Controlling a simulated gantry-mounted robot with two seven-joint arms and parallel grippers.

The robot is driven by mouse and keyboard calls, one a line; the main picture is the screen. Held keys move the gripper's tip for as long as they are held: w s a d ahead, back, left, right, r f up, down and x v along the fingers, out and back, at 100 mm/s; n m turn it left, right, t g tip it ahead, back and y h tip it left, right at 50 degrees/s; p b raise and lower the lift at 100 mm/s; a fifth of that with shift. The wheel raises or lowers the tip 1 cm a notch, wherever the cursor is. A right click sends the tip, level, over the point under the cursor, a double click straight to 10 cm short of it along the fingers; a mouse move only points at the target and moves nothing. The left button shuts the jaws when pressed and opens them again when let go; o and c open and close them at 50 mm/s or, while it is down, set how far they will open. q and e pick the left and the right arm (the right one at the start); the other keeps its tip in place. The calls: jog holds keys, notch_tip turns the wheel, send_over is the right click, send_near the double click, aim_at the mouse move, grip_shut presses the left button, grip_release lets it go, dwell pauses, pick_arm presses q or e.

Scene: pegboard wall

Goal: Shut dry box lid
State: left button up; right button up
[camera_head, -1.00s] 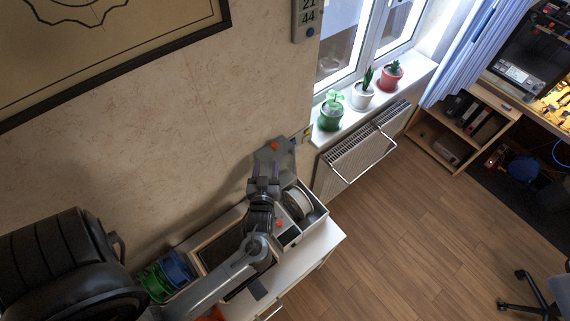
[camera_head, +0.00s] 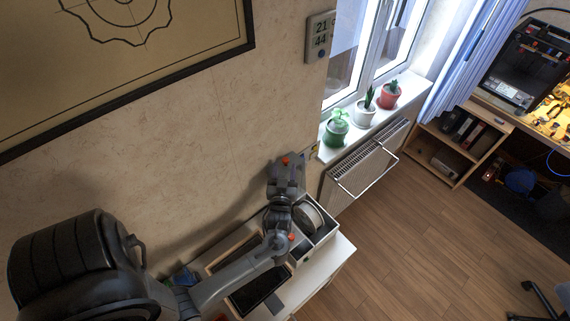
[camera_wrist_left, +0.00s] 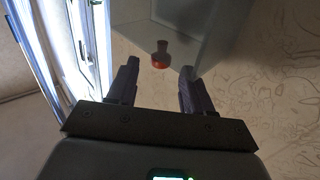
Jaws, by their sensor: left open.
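The dry box (camera_head: 325,239) is a pale grey open-topped box on the white cabinet, with a white spool (camera_head: 308,217) inside. Its grey lid (camera_head: 297,163) stands raised at the wall side, with an orange-red knob (camera_head: 285,160). My left gripper (camera_head: 284,182) is in front of the lid and hides part of it. In the left wrist view the lid (camera_wrist_left: 205,30) is a see-through grey panel. Its red knob (camera_wrist_left: 160,56) shows beyond and between the open, empty fingers (camera_wrist_left: 157,82). I cannot tell whether a finger touches the lid. My right gripper is out of view.
A dark-topped tray (camera_head: 258,290) lies left of the box on the white cabinet (camera_head: 325,270). The radiator (camera_head: 365,165) and potted plants (camera_head: 365,112) on the sill are to the right. Floor right of the cabinet is clear.

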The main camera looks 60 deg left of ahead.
pick_arm(q)
jog(key=shift+x, duration=1)
jog(key=shift+c, duration=0.2)
grip_shut()
